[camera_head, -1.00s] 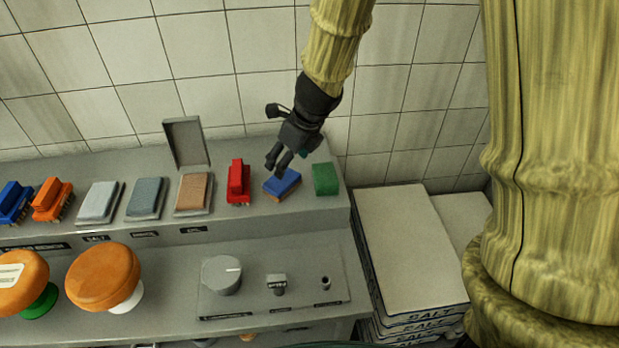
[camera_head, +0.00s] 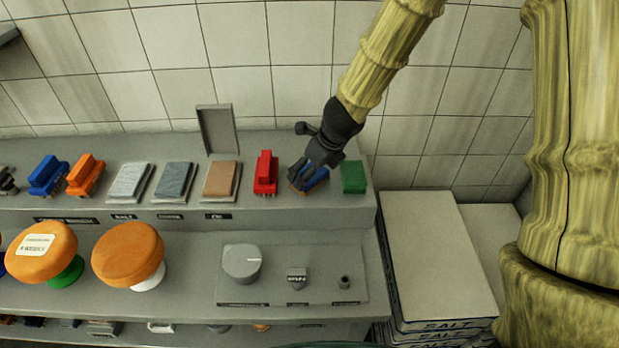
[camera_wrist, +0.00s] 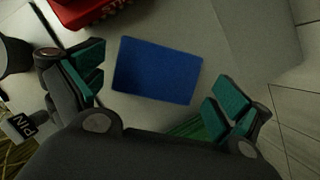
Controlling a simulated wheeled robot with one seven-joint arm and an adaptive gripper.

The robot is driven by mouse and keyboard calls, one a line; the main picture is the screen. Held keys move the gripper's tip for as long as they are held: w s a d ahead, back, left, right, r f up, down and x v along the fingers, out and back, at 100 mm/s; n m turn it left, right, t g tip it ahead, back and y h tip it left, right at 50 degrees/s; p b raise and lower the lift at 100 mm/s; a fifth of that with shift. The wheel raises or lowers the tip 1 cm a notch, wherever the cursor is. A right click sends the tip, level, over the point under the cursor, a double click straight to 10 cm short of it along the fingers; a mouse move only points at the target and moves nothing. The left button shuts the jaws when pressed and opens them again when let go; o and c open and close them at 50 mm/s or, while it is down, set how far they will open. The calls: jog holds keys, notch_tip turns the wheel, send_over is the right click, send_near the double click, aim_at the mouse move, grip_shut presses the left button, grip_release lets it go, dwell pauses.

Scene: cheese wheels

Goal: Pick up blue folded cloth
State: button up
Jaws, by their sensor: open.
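A bright blue flat block (camera_head: 319,181) with a tan underside, cloth or sponge, lies on the upper grey shelf between a red brush and a green block. In the wrist view its blue rectangular top (camera_wrist: 157,70) sits between my finger pads. My gripper (camera_head: 314,175) is over it from above, partly hiding it in the head view. In the wrist view my gripper (camera_wrist: 158,82) is open, with teal pads apart on either side and a gap to the blue block. A blue-grey folded-looking pad (camera_head: 174,176) lies on a tray further left.
The red brush (camera_head: 265,172) stands close left and the green block (camera_head: 353,177) close right. A white pad (camera_head: 130,180) and a brown pad (camera_head: 221,178) lie further left. An upright grey lid (camera_head: 217,130) stands behind. Tiled wall is behind the shelf.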

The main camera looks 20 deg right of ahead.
jog(key=shift+x, duration=1.2)
jog(key=shift+c, duration=0.2)
jog(key=c, duration=0.7)
jog(key=shift+r, duration=0.2)
jog(key=shift+c, duration=0.2)
notch_tip(320, 180, up, 4)
jog(key=p, duration=0.4)
jog(key=shift+f, duration=0.25)
jog(key=s+r+b, duration=0.1)
jog(key=s+b, duration=0.2)
jog(key=s, duration=1)
jog(key=shift+s, duration=0.4)
jog(key=shift+a, duration=0.15)
